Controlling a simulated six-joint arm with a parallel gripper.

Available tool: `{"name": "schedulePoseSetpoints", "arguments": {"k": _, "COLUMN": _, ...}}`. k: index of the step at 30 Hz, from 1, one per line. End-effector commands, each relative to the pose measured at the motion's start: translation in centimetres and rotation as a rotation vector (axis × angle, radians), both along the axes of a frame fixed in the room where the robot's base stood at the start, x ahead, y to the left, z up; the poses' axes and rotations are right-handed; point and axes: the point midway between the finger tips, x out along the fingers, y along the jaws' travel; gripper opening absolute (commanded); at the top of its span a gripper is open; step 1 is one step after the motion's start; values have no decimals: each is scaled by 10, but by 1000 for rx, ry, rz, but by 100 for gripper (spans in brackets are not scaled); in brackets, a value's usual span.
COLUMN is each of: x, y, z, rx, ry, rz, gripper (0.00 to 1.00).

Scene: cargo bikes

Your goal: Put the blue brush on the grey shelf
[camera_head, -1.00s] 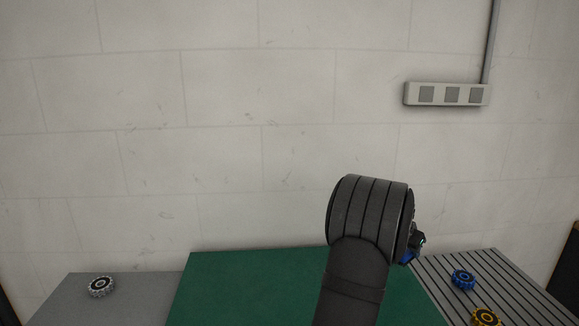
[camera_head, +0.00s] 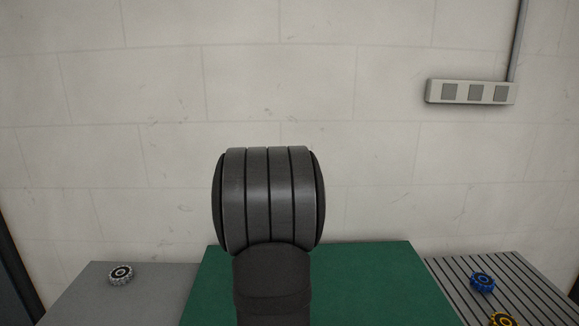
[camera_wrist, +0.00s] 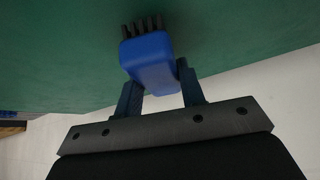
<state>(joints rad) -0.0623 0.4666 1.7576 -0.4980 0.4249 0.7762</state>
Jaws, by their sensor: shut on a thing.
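The blue brush (camera_wrist: 148,62) with black bristles is between the fingers of my gripper (camera_wrist: 158,85) in the wrist view. My gripper is shut on it, and the bristles point away from the gripper, over the green surface (camera_head: 385,275). In the head view my arm hides the gripper and the brush. The grey shelf (camera_head: 85,305) is the plain grey surface at the left. A grey and black toothed wheel (camera_head: 121,274) lies on it toward the back.
A grooved grey surface (camera_head: 530,295) at the right holds a blue toothed wheel (camera_head: 482,282) and a yellow one (camera_head: 502,320). A pale block wall (camera_head: 290,100) stands behind, with a socket strip (camera_head: 472,92). The grey shelf has free room around its wheel.

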Motion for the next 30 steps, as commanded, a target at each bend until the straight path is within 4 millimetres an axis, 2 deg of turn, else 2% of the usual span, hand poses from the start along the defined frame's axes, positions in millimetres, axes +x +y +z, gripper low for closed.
{"name": "schedulePoseSetpoints", "arguments": {"k": 3, "x": -3, "y": 6, "z": 0, "rx": 1, "ry": -1, "rz": 11, "gripper": 13}}
{"name": "schedulePoseSetpoints", "arguments": {"k": 9, "x": -2, "y": 5, "z": 0, "rx": 1, "ry": -1, "rz": 9, "gripper": 13}}
{"name": "schedulePoseSetpoints", "arguments": {"k": 14, "x": 1, "y": -10, "z": 1, "rx": 1, "ry": -1, "rz": -16, "gripper": 13}}
{"name": "schedulePoseSetpoints", "arguments": {"k": 17, "x": 5, "y": -35, "z": 4, "rx": 0, "ry": -1, "rz": -54, "gripper": 13}}
{"name": "schedulePoseSetpoints", "arguments": {"k": 20, "x": 9, "y": -72, "z": 7, "rx": -2, "ry": 0, "rz": -110, "gripper": 13}}
{"name": "schedulePoseSetpoints", "arguments": {"k": 25, "x": 9, "y": -147, "z": 15, "rx": -6, "ry": 1, "rz": -219, "gripper": 13}}
{"name": "schedulePoseSetpoints", "arguments": {"k": 30, "x": -1, "y": -224, "z": 23, "rx": -8, "ry": 3, "rz": -327, "gripper": 13}}
